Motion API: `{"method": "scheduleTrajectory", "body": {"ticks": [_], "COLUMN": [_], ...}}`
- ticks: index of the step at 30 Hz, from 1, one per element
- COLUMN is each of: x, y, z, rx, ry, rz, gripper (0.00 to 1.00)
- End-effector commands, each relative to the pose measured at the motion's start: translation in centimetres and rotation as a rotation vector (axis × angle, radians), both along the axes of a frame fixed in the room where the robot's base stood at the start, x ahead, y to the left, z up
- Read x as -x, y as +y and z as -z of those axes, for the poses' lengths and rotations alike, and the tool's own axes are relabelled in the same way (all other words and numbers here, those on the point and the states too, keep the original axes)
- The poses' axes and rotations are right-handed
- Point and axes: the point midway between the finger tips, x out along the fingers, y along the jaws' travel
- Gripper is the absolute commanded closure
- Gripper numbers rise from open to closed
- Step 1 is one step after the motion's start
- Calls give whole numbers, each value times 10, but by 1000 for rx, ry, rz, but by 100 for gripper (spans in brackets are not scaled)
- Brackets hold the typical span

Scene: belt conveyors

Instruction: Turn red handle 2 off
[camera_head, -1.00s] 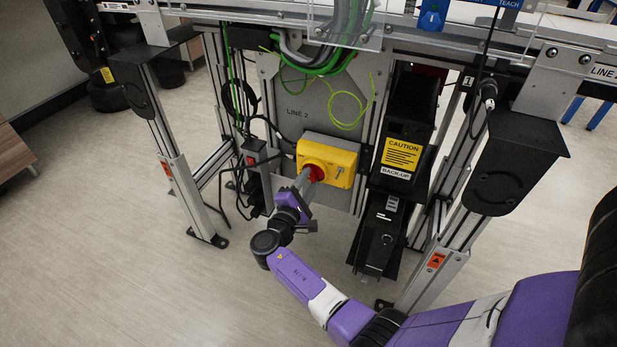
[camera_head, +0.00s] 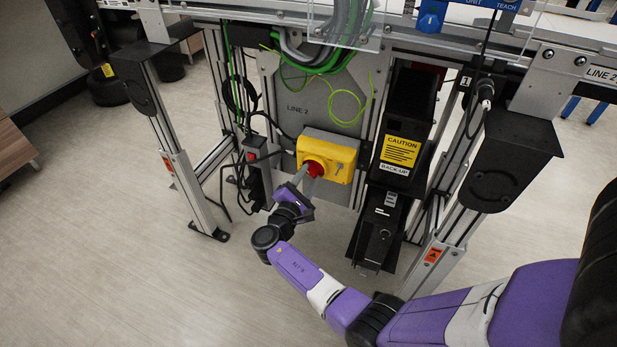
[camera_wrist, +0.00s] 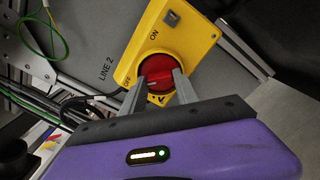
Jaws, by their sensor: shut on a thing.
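The red handle (camera_head: 314,168) is a round knob on a yellow switch box (camera_head: 343,152), on the grey panel marked LINE 2. In the wrist view the red handle (camera_wrist: 157,70) shows between my two fingers, with ON printed above it and OFF to its left on the yellow box (camera_wrist: 178,28). My gripper (camera_wrist: 160,82) is shut on the handle, one finger on each side. In the head view my gripper (camera_head: 306,176) reaches the knob from below left. The fingers hide part of the knob, and its exact angle is hard to read.
Black units with a yellow caution label (camera_head: 401,151) stand right of the box. Green and grey cables (camera_head: 325,65) hang above it. A small black box with a red switch (camera_head: 254,160) is at left. Metal conveyor legs stand on both sides; the floor in front is open.

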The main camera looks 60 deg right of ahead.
Motion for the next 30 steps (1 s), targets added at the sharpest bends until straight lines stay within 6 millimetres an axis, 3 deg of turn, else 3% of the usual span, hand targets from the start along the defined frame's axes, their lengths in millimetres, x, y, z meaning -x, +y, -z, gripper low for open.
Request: {"method": "scheduleTrajectory", "body": {"ticks": [2, 3, 6, 17, 30], "x": [-1, -1, -1, 0, 8], "y": [1, 1, 1, 4, 67], "z": [1, 1, 1, 0, 0], "rx": [-1, -1, -2, -1, -1], "ry": [3, 3, 2, 1, 1], "rz": [-4, -4, -4, -2, -4], "gripper": [100, 58, 42, 42, 42]}}
